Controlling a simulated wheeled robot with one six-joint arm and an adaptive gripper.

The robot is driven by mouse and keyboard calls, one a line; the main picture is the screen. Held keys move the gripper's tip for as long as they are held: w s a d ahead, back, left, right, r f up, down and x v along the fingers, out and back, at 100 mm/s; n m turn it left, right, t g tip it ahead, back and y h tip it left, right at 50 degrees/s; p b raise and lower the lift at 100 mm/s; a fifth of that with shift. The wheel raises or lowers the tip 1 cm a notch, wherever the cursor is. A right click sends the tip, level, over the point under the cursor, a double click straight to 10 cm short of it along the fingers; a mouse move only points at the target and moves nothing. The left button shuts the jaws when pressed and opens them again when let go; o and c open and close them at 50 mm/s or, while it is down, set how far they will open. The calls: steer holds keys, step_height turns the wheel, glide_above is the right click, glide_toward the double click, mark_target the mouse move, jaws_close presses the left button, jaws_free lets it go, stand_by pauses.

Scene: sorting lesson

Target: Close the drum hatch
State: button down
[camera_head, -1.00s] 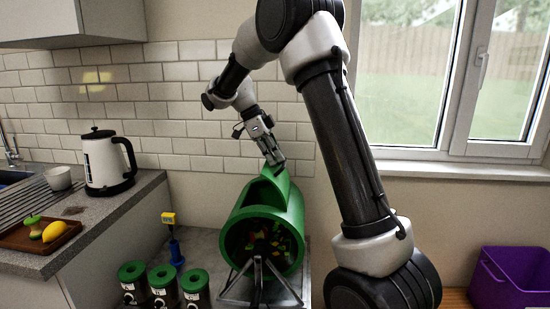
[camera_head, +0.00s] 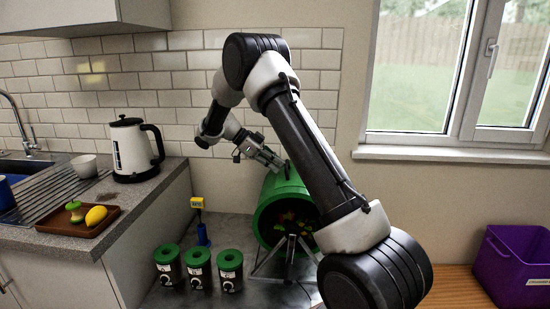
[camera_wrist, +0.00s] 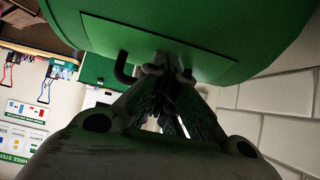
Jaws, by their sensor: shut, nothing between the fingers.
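The green drum (camera_head: 270,208) stands on a metal frame, its round open front facing me with bits of coloured scraps inside. My arm covers its right part. In the wrist view the hatch (camera_wrist: 150,33) is a flat green panel that appears to lie along the drum's curved wall (camera_wrist: 275,35); I cannot tell if it is fully seated. A dark hooked handle (camera_wrist: 122,68) shows near the panel's edge. My gripper (camera_wrist: 166,72) is shut and empty, its fingertips at the panel's edge beside the handle. In the head view my gripper (camera_head: 281,166) is at the drum's top.
Three green-lidded canisters (camera_head: 198,268) stand left of the drum, with a blue and yellow device (camera_head: 200,222) behind them. A counter at left holds a kettle (camera_head: 133,150) and a brown tray (camera_head: 75,222) with fruit. A purple bin (camera_head: 512,266) is at far right.

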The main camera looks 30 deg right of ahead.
steer(key=shift+w+a+f+g+h, duration=0.1)
steer(key=shift+a+f+g+h, duration=0.2)
steer(key=shift+f, duration=0.25)
steer(key=shift+w+a+f+g+h, duration=0.1)
steer(key=shift+f+g+h, duration=0.1)
steer(key=shift+f+h, duration=0.3)
steer(key=shift+d+f, duration=0.1)
